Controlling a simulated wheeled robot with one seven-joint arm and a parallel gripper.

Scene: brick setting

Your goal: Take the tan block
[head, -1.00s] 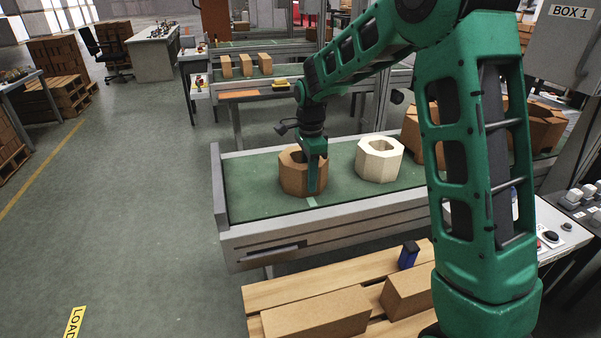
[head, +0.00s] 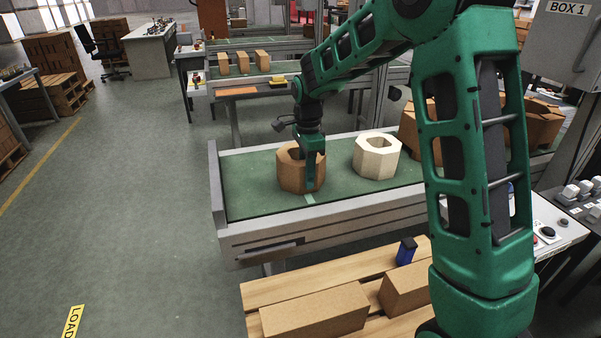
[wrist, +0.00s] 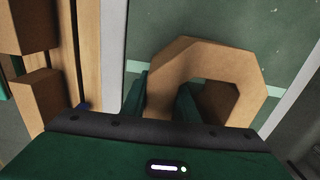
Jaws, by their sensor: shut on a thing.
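The tan block (head: 292,174) is a brown, faceted block with a hole through its middle, on the left part of the green conveyor belt (head: 245,195). My gripper (head: 313,172) is shut on its near wall, with one finger outside and one in the hole. In the wrist view the tan block (wrist: 215,62) shows its angular ring top, and my gripper (wrist: 160,100) straddles one side of the ring. The block is upright and appears to rest on the belt; I cannot tell if there is a gap under it.
A cream block (head: 376,158) of like shape stands to the right on the belt. Larger brown blocks (head: 533,125) are farther right, partly behind my arm. A wooden pallet (head: 262,292) with rectangular blocks (head: 315,309) and a blue item (head: 406,251) lies in front.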

